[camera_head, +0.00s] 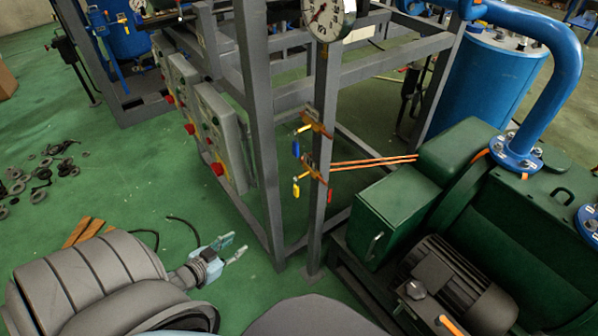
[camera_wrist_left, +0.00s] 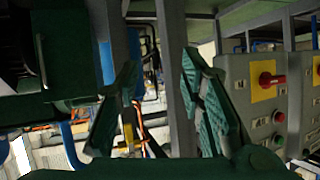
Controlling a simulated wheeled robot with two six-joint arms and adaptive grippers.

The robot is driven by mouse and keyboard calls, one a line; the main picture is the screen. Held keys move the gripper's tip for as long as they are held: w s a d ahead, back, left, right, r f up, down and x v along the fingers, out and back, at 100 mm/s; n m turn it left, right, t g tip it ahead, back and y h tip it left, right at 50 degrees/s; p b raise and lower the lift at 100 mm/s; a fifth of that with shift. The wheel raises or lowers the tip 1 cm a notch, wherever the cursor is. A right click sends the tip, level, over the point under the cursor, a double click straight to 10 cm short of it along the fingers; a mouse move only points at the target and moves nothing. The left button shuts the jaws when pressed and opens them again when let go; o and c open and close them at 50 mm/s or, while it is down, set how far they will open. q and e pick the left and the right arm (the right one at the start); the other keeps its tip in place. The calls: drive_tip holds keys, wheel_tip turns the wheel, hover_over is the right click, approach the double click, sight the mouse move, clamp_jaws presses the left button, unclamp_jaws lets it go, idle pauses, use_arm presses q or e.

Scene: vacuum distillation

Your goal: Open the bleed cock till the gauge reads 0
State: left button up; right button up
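A round white gauge (camera_head: 325,15) is cut off at the top of the head view, on a grey post; I cannot read its value. Below it on the post are an upper cock (camera_head: 316,124) with yellow and blue handle parts and a lower cock (camera_head: 314,171) with yellow and red ones. I cannot tell which is the bleed cock. My left gripper (camera_head: 240,243) is open and empty, low and left of the post, apart from both cocks. In the left wrist view, its spread fingers (camera_wrist_left: 160,58) frame part of the rig; a yellow piece (camera_wrist_left: 127,120) shows near the left finger. My right gripper is out of view.
Grey control boxes (camera_head: 222,135) with red knobs hang on the frame left of the post. A green pump (camera_head: 395,215) with a motor (camera_head: 455,285) stands to the right. Orange rods (camera_head: 375,162) run between post and pump. Loose dark parts (camera_head: 40,175) lie on the floor.

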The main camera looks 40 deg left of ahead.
use_arm(q)
drive_tip(key=w+r+m+t+h+b, duration=0.2)
drive_tip(key=w+r+t+h, duration=0.15)
drive_tip(key=r, duration=0.35)
drive_tip(key=m+t+h, duration=0.1)
drive_tip(key=h, duration=0.2)
approach(295, 188)
drive_tip(key=b+x, duration=0.5)
drive_tip(key=x, duration=0.5)
drive_tip(key=shift+f, duration=0.1)
drive_tip(key=shift+w, duration=0.35)
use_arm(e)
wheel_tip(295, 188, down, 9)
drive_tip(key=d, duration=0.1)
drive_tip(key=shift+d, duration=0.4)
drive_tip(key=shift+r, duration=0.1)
use_arm(q)
clamp_jaws()
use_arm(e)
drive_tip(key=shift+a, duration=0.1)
